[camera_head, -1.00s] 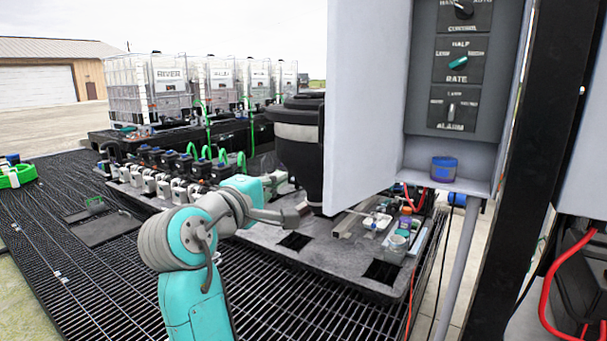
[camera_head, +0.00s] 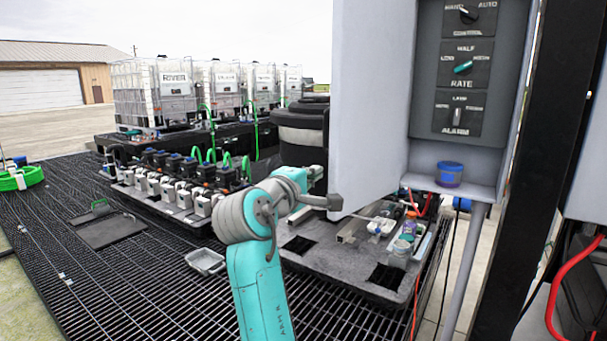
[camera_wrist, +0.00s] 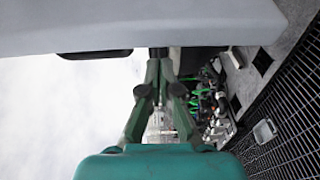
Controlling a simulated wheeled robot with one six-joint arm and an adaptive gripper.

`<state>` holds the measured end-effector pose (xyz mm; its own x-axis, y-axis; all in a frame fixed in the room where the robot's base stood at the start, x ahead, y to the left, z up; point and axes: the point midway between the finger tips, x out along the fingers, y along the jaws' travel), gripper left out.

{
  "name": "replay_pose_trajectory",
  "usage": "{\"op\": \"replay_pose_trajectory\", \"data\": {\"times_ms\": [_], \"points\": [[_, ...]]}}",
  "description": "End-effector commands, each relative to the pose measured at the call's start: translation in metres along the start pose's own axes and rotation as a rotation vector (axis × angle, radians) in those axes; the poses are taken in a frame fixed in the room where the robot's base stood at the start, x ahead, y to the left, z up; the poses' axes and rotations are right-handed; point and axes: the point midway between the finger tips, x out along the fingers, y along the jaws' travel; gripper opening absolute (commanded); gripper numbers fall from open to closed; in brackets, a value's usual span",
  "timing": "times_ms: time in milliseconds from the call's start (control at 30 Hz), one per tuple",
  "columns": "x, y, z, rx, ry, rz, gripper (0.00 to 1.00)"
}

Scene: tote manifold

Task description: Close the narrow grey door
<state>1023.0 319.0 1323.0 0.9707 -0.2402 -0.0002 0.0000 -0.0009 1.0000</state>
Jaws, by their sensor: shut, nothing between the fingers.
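The narrow grey door (camera_head: 365,110) stands open on the left side of the grey control cabinet (camera_head: 428,80). It hangs as a tall flat panel, with its lower edge slanting near my gripper (camera_head: 336,202). My gripper is shut and empty at the door's lower left corner; I cannot tell whether it touches the door. In the wrist view the shut fingers (camera_wrist: 158,58) point at a large pale grey panel, likely the door (camera_wrist: 150,25), across the top. The fingertips are partly hidden at its edge.
Inside the cabinet are three rotary switches (camera_head: 463,67) and a blue cup (camera_head: 449,174) on its bottom ledge. A black post (camera_head: 535,150) stands to the right. A grey platform (camera_head: 330,262) with small bottles lies below the door.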

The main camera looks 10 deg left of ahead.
Motion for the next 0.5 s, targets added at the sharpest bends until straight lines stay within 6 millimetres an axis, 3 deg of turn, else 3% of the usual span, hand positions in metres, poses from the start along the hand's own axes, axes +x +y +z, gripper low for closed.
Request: {"op": "replay_pose_trajectory", "data": {"times_ms": [200,500], "points": [[-0.005,0.000,0.014,0.000,-0.001,0.001,0.00],[-0.005,0.000,0.015,-0.001,0.000,0.000,0.00]]}}
